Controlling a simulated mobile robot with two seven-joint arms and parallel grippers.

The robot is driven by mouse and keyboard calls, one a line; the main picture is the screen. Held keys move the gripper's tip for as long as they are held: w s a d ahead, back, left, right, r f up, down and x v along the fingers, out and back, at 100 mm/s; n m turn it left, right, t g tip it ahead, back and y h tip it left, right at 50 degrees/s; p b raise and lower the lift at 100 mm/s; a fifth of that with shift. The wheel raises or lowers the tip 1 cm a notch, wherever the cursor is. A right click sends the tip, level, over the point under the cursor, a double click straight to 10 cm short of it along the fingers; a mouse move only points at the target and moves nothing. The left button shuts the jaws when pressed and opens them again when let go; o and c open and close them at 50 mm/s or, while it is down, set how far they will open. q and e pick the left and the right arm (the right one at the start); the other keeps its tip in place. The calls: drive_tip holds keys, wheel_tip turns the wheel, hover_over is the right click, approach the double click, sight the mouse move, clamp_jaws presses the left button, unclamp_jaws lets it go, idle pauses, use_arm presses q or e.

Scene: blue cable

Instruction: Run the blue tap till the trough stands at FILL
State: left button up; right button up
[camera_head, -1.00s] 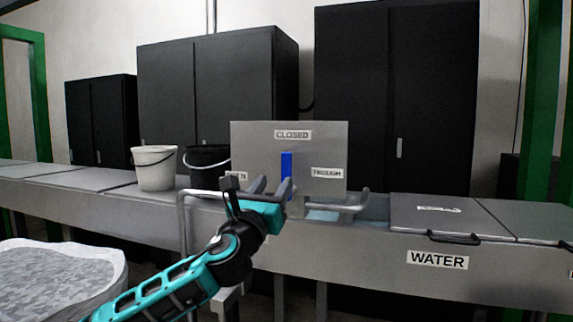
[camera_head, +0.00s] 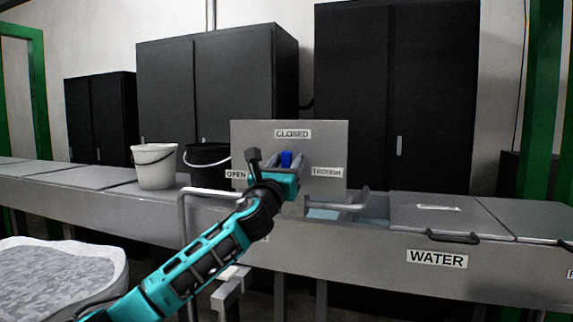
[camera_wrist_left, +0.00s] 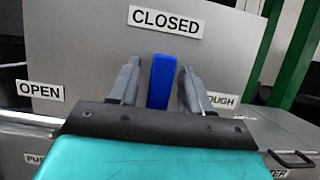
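The blue tap handle (camera_head: 286,158) stands upright on a grey metal panel (camera_head: 262,140), pointing at the CLOSED label (camera_head: 293,134). An OPEN label (camera_head: 236,174) is on its left and a TROUGH label (camera_head: 327,171) on its right. My left gripper (camera_head: 284,163) is open at the handle. In the left wrist view the blue handle (camera_wrist_left: 160,82) stands between the two fingers, with a gap at the left finger; contact on the right is unclear. Pale blue water (camera_head: 323,214) shows in the trough below the panel. I see no FILL mark. My right gripper is out of view.
Bent metal pipes stand left (camera_head: 205,192) and right (camera_head: 345,206) of the panel. A white bucket (camera_head: 154,168) and a black bucket (camera_head: 205,163) stand on the counter to the left. A lidded section with a WATER label (camera_head: 436,259) is at the right.

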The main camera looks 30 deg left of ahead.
use_arm(q)
clamp_jaws()
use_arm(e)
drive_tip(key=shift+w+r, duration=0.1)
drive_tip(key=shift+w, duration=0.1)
